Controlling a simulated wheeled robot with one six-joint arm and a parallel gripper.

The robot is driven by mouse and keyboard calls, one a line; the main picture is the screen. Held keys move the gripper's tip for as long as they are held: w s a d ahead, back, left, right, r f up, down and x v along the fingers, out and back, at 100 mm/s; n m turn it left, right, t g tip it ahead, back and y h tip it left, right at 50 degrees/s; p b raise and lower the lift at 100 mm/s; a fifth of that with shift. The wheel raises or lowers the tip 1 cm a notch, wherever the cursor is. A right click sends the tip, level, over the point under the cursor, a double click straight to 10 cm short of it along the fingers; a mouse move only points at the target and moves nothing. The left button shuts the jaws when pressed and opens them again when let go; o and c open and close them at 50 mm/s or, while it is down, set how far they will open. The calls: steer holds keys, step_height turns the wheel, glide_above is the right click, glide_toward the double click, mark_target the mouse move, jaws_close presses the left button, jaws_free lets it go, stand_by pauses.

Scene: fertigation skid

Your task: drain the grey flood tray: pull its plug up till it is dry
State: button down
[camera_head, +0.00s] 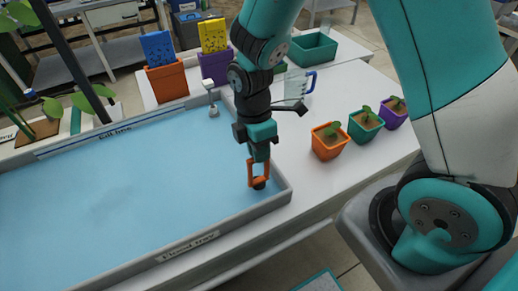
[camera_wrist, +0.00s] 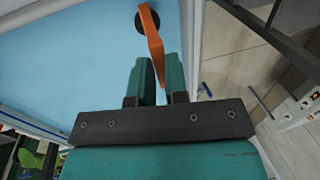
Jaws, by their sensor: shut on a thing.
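The grey flood tray (camera_head: 200,239) lies across the left of the head view, with blue water covering its floor. The plug is a dark round stopper (camera_head: 259,184) with an orange handle (camera_head: 250,173), near the tray's right corner. In the wrist view the stopper (camera_wrist: 141,22) sits at the top and the orange handle (camera_wrist: 154,48) reaches down between the fingers. My gripper (camera_head: 260,157) points down over this corner, shut on the orange handle. Its teal fingers show in the wrist view (camera_wrist: 161,75). I cannot tell whether the stopper is seated or slightly raised.
Orange (camera_head: 329,141), teal (camera_head: 365,126) and purple (camera_head: 394,113) seedling pots stand on the white bench right of the tray. A clear jug (camera_head: 297,86) and a teal bin (camera_head: 313,49) stand behind. A white fitting (camera_head: 211,103) rises at the tray's back edge.

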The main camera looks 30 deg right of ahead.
steer(key=c, duration=1.1)
jaws_free()
steer(key=shift+r, duration=0.1)
steer(key=w+r, duration=0.1)
steer(key=r, duration=0.4)
steer(key=w+r, duration=0.1)
steer(key=r, duration=0.5)
steer(key=w+r, duration=0.1)
steer(key=r, duration=0.5)
steer(key=shift+w+r, duration=0.1)
steer(key=shift+w, duration=0.05)
steer(key=s+a+r+m+y, duration=0.1)
steer(key=s+m, duration=0.2)
steer(key=s, duration=0.2)
steer(key=s+a+m+t+y, duration=0.1)
steer(key=s+a+m, duration=0.1)
steer(key=s+m, duration=0.2)
steer(key=s+a+r+m+t+y, duration=0.1)
steer(key=s+m+y, duration=0.1)
steer(key=s+m, duration=0.2)
steer(key=shift+s+a+r, duration=0.15)
steer(key=shift+s+r, duration=0.05)
steer(key=shift+s, duration=0.6)
steer(key=shift+s+a+r, duration=0.15)
steer(key=shift+s, duration=0.6)
